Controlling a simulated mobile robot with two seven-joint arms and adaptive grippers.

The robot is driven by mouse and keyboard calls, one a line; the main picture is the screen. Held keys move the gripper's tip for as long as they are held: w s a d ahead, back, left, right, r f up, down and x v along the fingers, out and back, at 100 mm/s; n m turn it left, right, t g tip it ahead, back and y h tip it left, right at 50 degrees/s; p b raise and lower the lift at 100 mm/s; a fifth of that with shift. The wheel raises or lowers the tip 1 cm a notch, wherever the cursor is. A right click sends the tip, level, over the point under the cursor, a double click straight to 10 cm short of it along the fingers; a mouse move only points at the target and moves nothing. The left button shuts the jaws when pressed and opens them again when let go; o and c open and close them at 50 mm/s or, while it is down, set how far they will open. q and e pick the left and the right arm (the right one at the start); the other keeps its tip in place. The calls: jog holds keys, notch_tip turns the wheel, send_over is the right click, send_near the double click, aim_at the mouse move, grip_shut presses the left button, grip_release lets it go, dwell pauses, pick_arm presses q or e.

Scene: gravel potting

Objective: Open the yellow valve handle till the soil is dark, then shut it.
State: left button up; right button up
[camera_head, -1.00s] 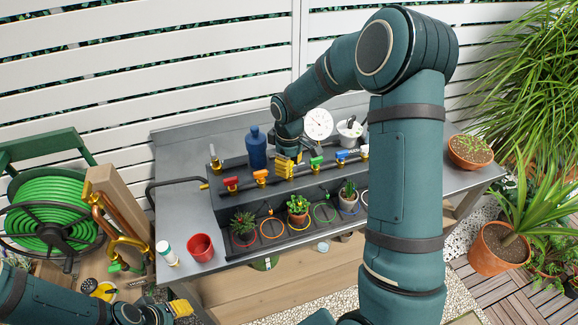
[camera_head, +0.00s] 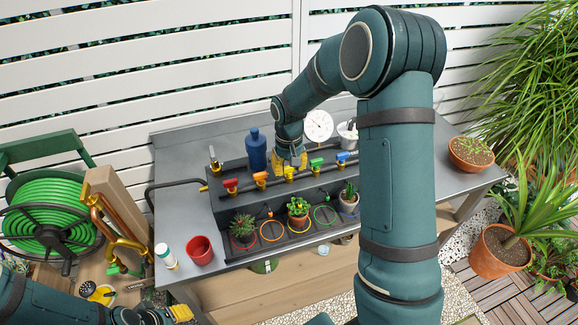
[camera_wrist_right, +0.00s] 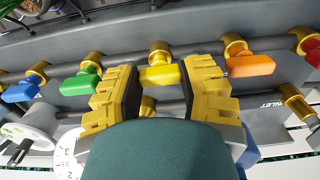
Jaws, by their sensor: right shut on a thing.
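The yellow valve handle (camera_wrist_right: 162,76) sits on the pipe, between the green handle (camera_wrist_right: 80,84) and the orange handle (camera_wrist_right: 250,65). It lies roughly along the pipe in the right wrist view, like its neighbours. My right gripper (camera_head: 291,161) reaches down to it and is shut on it, one finger at each end (camera_wrist_right: 160,95). In the head view the fingers mostly hide the handle. The potted plant in the yellow ring (camera_head: 298,208) stands in front; its soil is too small to judge. My left gripper (camera_head: 181,312) is low at the bottom left, its jaw opening unclear.
Red (camera_head: 230,186) and blue (camera_head: 342,158) handles share the pipe. A blue bottle (camera_head: 256,150) and a white dial (camera_head: 318,126) stand behind. A red cup (camera_head: 200,250) and a white bottle (camera_head: 166,255) stand at the bench's left front. A green hose reel (camera_head: 48,215) is further left.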

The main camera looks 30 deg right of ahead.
dwell(0.3)
jog(key=o, duration=1.2)
notch_tip(320, 180, up, 12)
dwell(0.5)
